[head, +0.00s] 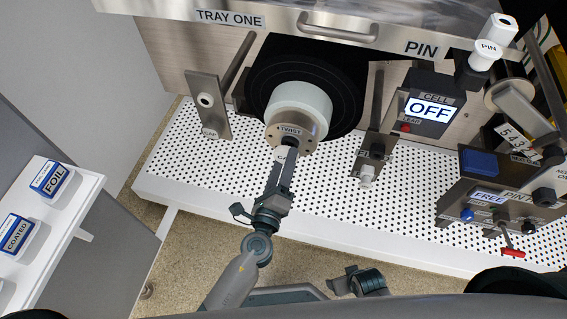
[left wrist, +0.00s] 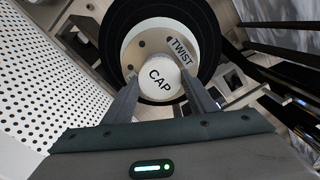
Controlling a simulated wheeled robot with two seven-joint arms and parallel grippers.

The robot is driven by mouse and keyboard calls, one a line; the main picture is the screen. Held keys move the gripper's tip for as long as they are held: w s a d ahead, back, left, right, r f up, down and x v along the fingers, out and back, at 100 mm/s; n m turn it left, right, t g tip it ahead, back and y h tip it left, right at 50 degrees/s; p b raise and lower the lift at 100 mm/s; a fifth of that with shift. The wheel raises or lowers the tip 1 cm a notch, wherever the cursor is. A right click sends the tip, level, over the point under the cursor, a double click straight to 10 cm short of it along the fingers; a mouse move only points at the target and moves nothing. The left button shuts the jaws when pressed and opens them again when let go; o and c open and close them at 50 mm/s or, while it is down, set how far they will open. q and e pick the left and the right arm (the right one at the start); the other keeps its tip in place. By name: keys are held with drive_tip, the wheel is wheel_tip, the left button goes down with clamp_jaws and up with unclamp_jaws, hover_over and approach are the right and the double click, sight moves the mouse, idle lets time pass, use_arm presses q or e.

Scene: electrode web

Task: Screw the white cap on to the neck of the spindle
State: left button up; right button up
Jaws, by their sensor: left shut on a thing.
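The white cap (left wrist: 160,78), lettered CAP, sits between the two fingers of my left gripper (left wrist: 163,98) in the left wrist view. In the head view a sliver of the cap (head: 280,155) shows beside my left gripper (head: 289,152), which is shut on it. The cap is in front of the middle of the spindle's round metal face (left wrist: 143,46), marked TWIST, which also shows in the head view (head: 297,133). The neck is hidden behind the cap, so I cannot tell whether they touch or threads engage. Part of my right wrist shows low in the head view; its fingers are unclear.
A black roll (head: 337,93) surrounds the spindle's pale core (head: 300,97). Metal posts stand left (head: 209,105) and right (head: 368,150). A perforated white deck (head: 330,210) lies below. The cell box (head: 430,108) reads OFF. A side shelf holds FOIL (head: 52,179) and COATED (head: 17,232) boxes.

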use_arm(q)
drive_tip(key=shift+x, duration=1.05)
drive_tip(key=o, duration=1.3)
drive_tip(key=shift+c, duration=0.2)
drive_tip(key=b+v, duration=0.4)
drive_tip(key=v, duration=1.3)
drive_tip(key=shift+s, duration=0.15)
use_arm(e)
drive_tip(key=w+v, duration=0.3)
drive_tip(key=v, duration=1)
drive_tip(key=shift+a+r, duration=0.45)
drive_tip(key=shift+r, duration=0.25)
use_arm(q)
drive_tip(key=shift+a, duration=0.1)
